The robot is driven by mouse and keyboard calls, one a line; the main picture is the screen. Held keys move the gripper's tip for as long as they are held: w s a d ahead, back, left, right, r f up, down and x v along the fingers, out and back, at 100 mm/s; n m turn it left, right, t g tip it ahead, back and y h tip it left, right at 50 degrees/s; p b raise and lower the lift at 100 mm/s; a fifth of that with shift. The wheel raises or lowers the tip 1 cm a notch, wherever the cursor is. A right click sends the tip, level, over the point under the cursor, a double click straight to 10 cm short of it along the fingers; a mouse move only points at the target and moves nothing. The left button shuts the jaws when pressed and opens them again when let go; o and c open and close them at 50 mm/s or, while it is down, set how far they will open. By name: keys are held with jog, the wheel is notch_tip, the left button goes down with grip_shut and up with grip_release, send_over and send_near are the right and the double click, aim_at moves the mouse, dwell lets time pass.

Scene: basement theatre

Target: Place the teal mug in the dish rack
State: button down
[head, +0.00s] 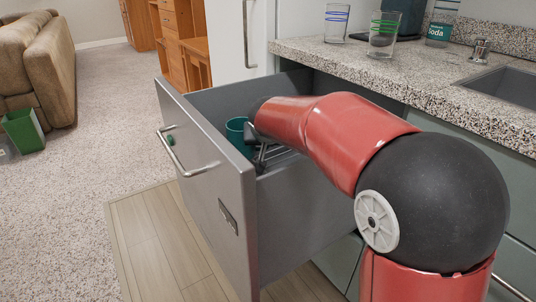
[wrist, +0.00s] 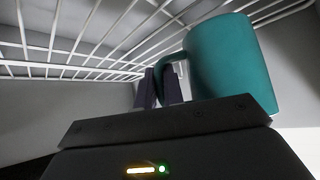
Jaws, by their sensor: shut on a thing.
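The teal mug (head: 236,130) is inside the pulled-out grey drawer, partly hidden by the drawer front and my arm. In the wrist view the mug (wrist: 232,62) is large at the right. My gripper (wrist: 160,85) is shut on the mug's handle; in the head view only part of my gripper (head: 263,153) shows, beside the mug and below the drawer's rim. The white wire dish rack (wrist: 92,52) spans the top and left of the wrist view. I cannot tell whether the mug touches the rack.
The drawer front (head: 218,190) has a bar handle (head: 180,160). A speckled counter (head: 400,80) at the right holds striped glasses (head: 384,35), a soda container (head: 441,30) and a sink (head: 505,88). A green bin (head: 23,131) and a sofa (head: 45,65) stand at the far left.

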jog(key=shift+f+b, duration=0.3)
jog(key=shift+f, duration=1.4)
jog(key=shift+f+b, duration=0.3)
jog(key=shift+b, duration=0.05)
jog(key=c, duration=1.5)
grip_release()
jog(key=shift+r, duration=0.1)
jog(key=shift+r+p, duration=0.2)
jog(key=shift+p, duration=0.2)
jog(key=shift+s+r, duration=0.25)
jog(key=shift+r, duration=0.05)
jog(key=v, duration=1.1)
jog(key=shift+s, duration=0.15)
